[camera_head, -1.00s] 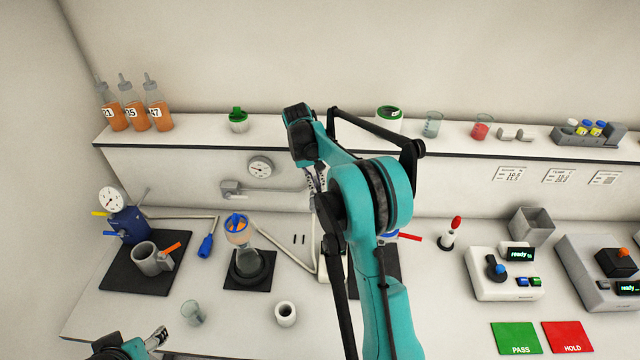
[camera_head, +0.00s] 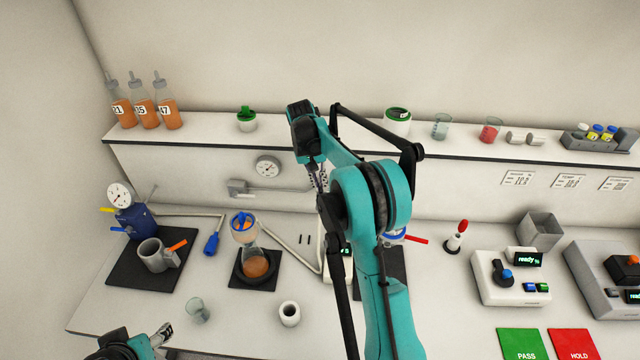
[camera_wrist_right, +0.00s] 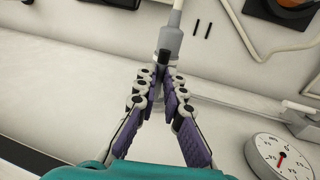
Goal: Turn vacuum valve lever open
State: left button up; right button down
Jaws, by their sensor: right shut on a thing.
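My right gripper (camera_wrist_right: 168,98) shows in the right wrist view with its purple-padded fingers closed in around a dark lever (camera_wrist_right: 162,57). The lever lies in front of a grey valve body (camera_wrist_right: 171,38) with a pale pipe above it. In the head view my right gripper (camera_head: 319,178) is at the wall below the shelf, right of the wall gauge, and my arm hides most of the valve there. My left gripper (camera_head: 163,333) is low at the left, away from the valve; its opening is unclear.
The wall gauge (camera_head: 267,166) hangs left of my right gripper. The filter flask (camera_head: 256,262) holds orange liquid, with a blue-rimmed funnel (camera_head: 244,225) above. A white cup (camera_head: 289,313) and a clear beaker (camera_head: 198,310) stand in front. The shelf (camera_head: 350,131) overhangs the bench.

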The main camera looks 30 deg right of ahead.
jog(key=c, duration=1.9)
grip_release()
notch_tip(320, 180, up, 12)
jog(key=w+a, duration=0.1)
jog(key=a, duration=0.1)
jog(key=shift+w, duration=0.15)
jog(key=shift+f, duration=0.1)
